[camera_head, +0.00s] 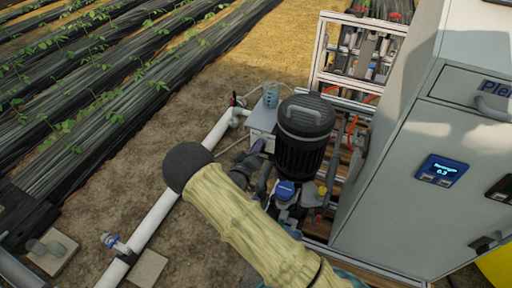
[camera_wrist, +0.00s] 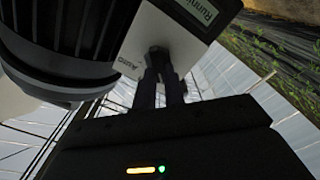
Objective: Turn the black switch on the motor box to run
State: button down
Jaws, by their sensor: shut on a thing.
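The motor box is a light grey box; it shows in the wrist view (camera_wrist: 180,25) and beside the black motor in the head view (camera_head: 262,119). A green label on it seems to begin with "Runn", and small lettering sits beside the switch. The black switch (camera_wrist: 157,50) is on the box face. My gripper (camera_wrist: 163,70) has its two dark fingers close together on the switch, which they partly hide. In the head view my gripper (camera_head: 257,148) is at the box's near side, mostly behind my forearm. The switch is hidden there and its exact setting cannot be read.
The black finned motor (camera_head: 302,140) stands close to the gripper; it fills the left of the wrist view (camera_wrist: 60,45). A large grey cabinet (camera_head: 400,185) is on the right. A white pipe (camera_head: 155,215) runs along the ground on the left. Planted rows lie beyond.

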jog(key=c, duration=1.5)
grip_release()
jog(key=shift+s+a, duration=0.1)
jog(key=v, duration=1.7)
jog(key=shift+s+p, duration=0.1)
jog(key=shift+p, duration=0.2)
